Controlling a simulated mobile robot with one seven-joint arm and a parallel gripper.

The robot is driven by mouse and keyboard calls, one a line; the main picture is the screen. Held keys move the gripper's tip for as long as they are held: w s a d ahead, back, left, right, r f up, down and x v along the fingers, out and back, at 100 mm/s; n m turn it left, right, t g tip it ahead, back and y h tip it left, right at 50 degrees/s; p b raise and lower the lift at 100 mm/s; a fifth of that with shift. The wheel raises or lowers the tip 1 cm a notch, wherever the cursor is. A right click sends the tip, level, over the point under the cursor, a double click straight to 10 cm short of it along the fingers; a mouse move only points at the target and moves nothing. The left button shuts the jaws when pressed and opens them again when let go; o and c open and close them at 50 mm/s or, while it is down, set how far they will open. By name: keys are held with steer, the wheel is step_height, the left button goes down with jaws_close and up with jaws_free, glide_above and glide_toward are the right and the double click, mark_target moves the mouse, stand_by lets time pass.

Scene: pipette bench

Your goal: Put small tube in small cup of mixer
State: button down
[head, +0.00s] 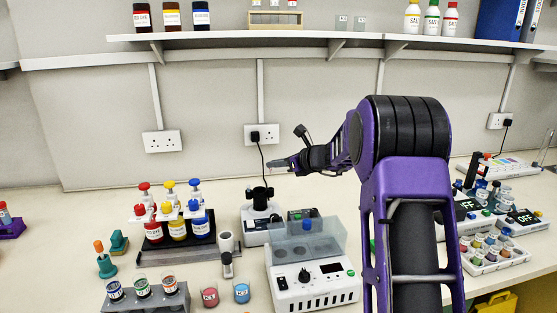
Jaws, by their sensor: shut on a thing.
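My gripper (283,163) is raised in the air, left of my arm's wrist and in front of the wall. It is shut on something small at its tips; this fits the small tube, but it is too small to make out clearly. A mixer with a black upright top (261,197) on a pale base stands on the bench below the gripper. In front of it is a white device (312,292) with a dial, a display, round wells and a clear cover. I cannot tell which cup is the small one. The gripper is apart from both devices.
A rack of red, yellow and blue bottles (172,226) stands left of the mixer. My arm hides part of the bench at right, near a tray of coloured caps (495,254). A shelf (270,36) runs above.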

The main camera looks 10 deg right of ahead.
step_height(320, 180, down, 6)
steer(key=b, duration=0.3)
steer(key=shift+f, duration=0.15)
stand_by(0.3)
steer(key=shift+f, duration=0.2)
stand_by(0.4)
steer(key=shift+f+b, duration=0.2)
steer(key=shift+b, duration=0.2)
steer(key=c, duration=0.9)
jaws_free()
steer(key=shift+s, duration=0.1)
